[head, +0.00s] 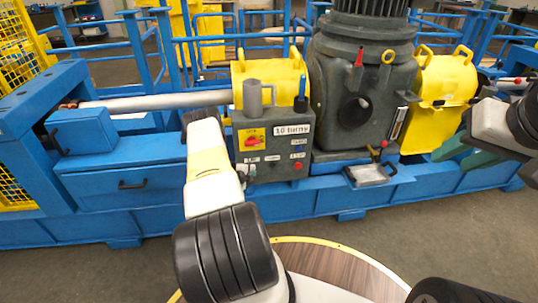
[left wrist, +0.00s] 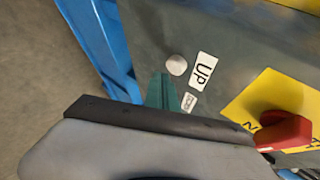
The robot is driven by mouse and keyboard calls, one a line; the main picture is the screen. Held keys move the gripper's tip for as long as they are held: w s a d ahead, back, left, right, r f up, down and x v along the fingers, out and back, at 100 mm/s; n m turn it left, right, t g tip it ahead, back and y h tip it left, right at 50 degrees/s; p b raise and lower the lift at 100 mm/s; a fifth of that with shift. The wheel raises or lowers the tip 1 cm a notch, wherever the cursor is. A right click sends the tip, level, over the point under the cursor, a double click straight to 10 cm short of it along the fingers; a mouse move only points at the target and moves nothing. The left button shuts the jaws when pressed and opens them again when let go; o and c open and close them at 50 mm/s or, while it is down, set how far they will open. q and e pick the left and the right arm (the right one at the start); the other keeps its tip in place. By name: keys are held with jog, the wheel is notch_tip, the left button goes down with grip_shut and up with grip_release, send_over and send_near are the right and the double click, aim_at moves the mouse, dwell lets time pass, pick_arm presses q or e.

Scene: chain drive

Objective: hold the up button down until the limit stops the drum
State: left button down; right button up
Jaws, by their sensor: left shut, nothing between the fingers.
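The up button is a pale round button (left wrist: 177,64) beside a white UP label (left wrist: 203,70) in the left wrist view. It sits on the dark face of the control box (head: 280,174). My left gripper (left wrist: 163,82) is shut and empty, its green fingertips close beside the button's lower left edge. I cannot tell whether they touch it. I cannot make out which part is the drum.
A red switch on a yellow plate (head: 251,139) and a red button (head: 298,165) are on the box. Another small label (left wrist: 188,101) lies right of the fingertips. A silver shaft (head: 160,102) runs left.

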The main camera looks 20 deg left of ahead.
pick_arm(q)
jog(key=shift+w, duration=0.1)
jog(key=shift+w+a, duration=0.25)
dwell(0.3)
jog(key=shift+w+a, duration=0.25)
jog(key=shift+w, duration=0.2)
dwell(6.9)
